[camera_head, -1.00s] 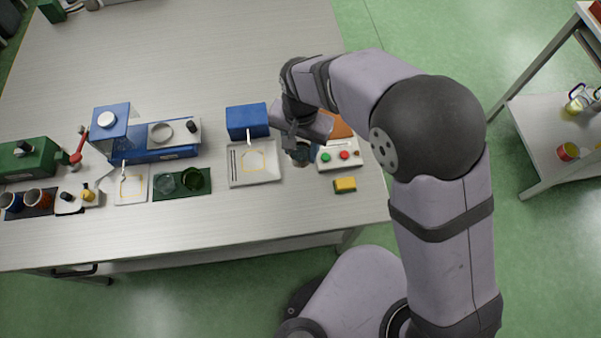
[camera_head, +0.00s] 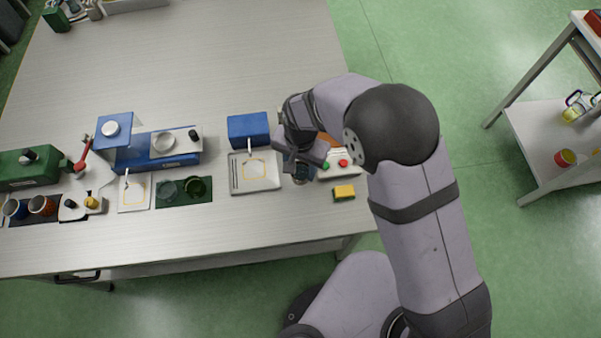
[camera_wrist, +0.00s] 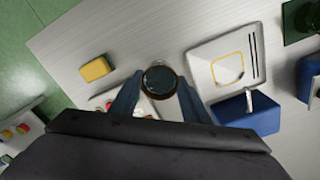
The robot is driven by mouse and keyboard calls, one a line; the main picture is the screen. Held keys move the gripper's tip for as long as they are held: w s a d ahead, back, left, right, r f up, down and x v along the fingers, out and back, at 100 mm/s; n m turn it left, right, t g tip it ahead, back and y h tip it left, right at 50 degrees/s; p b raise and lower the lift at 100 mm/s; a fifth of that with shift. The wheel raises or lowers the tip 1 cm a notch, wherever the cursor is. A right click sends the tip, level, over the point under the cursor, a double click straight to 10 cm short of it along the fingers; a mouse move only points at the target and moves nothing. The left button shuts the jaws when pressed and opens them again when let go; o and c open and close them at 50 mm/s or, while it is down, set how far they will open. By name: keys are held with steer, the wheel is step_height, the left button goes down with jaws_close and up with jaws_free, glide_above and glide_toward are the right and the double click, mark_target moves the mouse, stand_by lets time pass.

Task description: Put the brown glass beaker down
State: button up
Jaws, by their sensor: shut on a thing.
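My gripper (camera_wrist: 160,95) is shut on the brown glass beaker (camera_wrist: 159,80). In the wrist view I look down into its round, dark mouth with a brownish rim between the two blue-grey fingers. In the head view the beaker (camera_head: 302,174) shows only partly below my gripper (camera_head: 299,160), between the white tray with a yellow outline (camera_head: 236,186) and the control box with red and green buttons (camera_head: 328,176). The beaker looks upright. I cannot tell whether its base touches the table.
A blue box with a spout (camera_head: 248,129) stands behind the tray. A yellow sponge (camera_head: 344,192) lies to the right, near the table's front edge. A green mat (camera_head: 172,203) with two glass vessels lies left of the tray. The front strip of the table (camera_head: 200,236) is clear.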

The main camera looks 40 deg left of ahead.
mark_target(300, 176)
steer(key=shift+f+p, duration=0.65)
steer(key=shift+f, duration=1.4)
steer(key=shift+f, duration=0.2)
steer(key=o, duration=0.9)
steer(key=shift+r, duration=0.15)
step_height(300, 176, up, 12)
steer(key=b, duration=0.4)
